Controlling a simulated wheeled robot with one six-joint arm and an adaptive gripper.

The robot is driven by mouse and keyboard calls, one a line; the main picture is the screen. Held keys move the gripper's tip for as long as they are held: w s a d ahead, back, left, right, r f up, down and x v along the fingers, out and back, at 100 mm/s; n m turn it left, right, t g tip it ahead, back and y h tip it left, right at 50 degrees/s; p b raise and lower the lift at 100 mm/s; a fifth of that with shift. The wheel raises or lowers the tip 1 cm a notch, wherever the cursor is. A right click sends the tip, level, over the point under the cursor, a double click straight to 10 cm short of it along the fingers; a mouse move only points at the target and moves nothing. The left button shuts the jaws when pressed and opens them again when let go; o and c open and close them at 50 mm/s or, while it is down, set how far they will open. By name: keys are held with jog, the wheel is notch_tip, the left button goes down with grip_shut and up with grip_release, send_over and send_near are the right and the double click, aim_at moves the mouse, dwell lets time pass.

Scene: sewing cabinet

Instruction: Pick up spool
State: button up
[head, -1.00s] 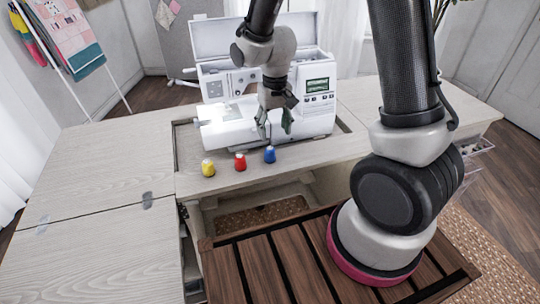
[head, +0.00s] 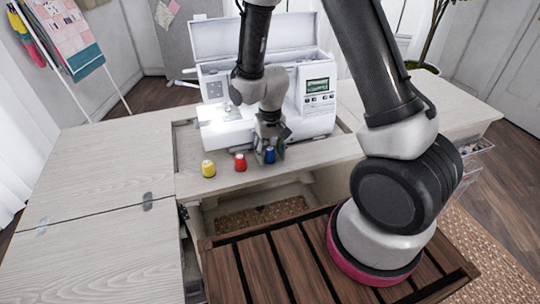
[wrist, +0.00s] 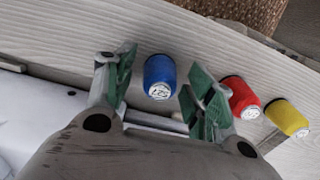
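Three spools stand upright in a row along the front edge of the sewing cabinet (head: 110,160): a yellow spool (head: 208,169), a red spool (head: 240,162) and a blue spool (head: 270,155). My gripper (head: 269,152) is at the blue spool and partly covers it in the head view. In the wrist view my gripper (wrist: 158,92) is open, and the blue spool (wrist: 159,76) sits between the green-padded fingers, at about their tips. The red spool (wrist: 240,97) is close beside the right finger, which partly covers it. The yellow spool (wrist: 287,118) is farther right.
A white sewing machine (head: 225,125) stands in the cabinet's recess just behind the spools and my gripper. A slatted wooden surface (head: 255,270) is in front. The cabinet's left leaf is bare. A clear drawer (head: 478,147) sticks out at the right.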

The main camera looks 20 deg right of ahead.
jog(key=c, duration=0.6)
jog(key=shift+c, duration=0.2)
